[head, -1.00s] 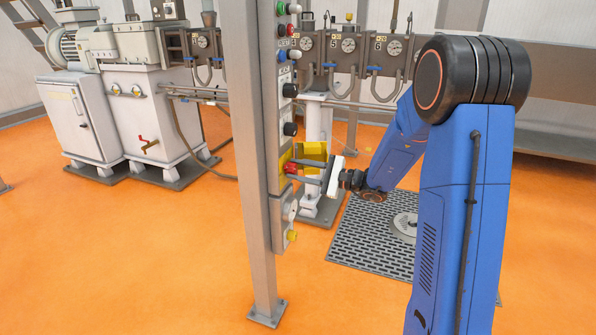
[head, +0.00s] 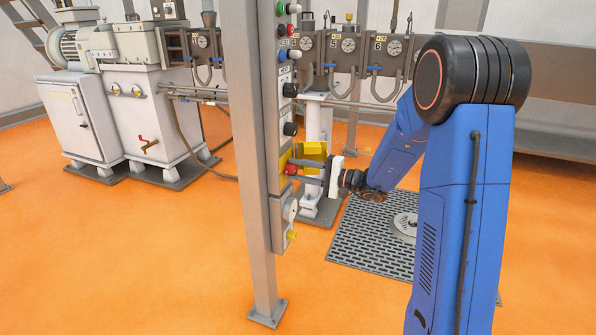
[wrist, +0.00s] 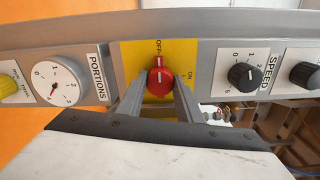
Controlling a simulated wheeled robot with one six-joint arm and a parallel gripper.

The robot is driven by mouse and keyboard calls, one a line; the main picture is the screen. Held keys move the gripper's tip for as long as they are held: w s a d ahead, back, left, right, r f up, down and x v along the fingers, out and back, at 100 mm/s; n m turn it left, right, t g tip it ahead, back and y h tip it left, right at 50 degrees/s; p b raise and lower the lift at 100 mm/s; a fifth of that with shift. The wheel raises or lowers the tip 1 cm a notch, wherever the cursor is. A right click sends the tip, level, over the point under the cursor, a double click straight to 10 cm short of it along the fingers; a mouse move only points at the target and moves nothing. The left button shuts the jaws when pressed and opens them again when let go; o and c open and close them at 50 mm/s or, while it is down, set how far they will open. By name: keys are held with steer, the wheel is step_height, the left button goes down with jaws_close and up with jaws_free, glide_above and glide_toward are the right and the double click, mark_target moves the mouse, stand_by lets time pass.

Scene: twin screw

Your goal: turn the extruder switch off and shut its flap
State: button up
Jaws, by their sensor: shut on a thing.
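The red extruder switch (wrist: 159,78) sits on a yellow plate marked OFF and ON in the wrist view. Its white mark points up in the picture, at OFF. My gripper (wrist: 158,92) has its two grey fingers on either side of the red knob, shut on it. In the head view the red switch (head: 290,170) shows at the post's panel, with my gripper (head: 297,169) reaching it from the right. The yellow flap (head: 312,150) stands open, sticking out from the panel just above my fingers. The flap cannot be made out in the wrist view.
A black SPEED knob (wrist: 245,76) is right of the switch and a white PORTIONS dial (wrist: 60,82) left of it in the wrist view. A grey post (head: 253,200) stands left of the panel. Orange floor is clear in front.

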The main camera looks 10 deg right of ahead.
steer(key=shift+f, duration=0.1)
steer(key=o, duration=1)
steer(key=shift+o, duration=0.2)
steer(key=shift+d, duration=0.1)
steer(key=v, duration=1.7)
steer(key=shift+s, duration=0.15)
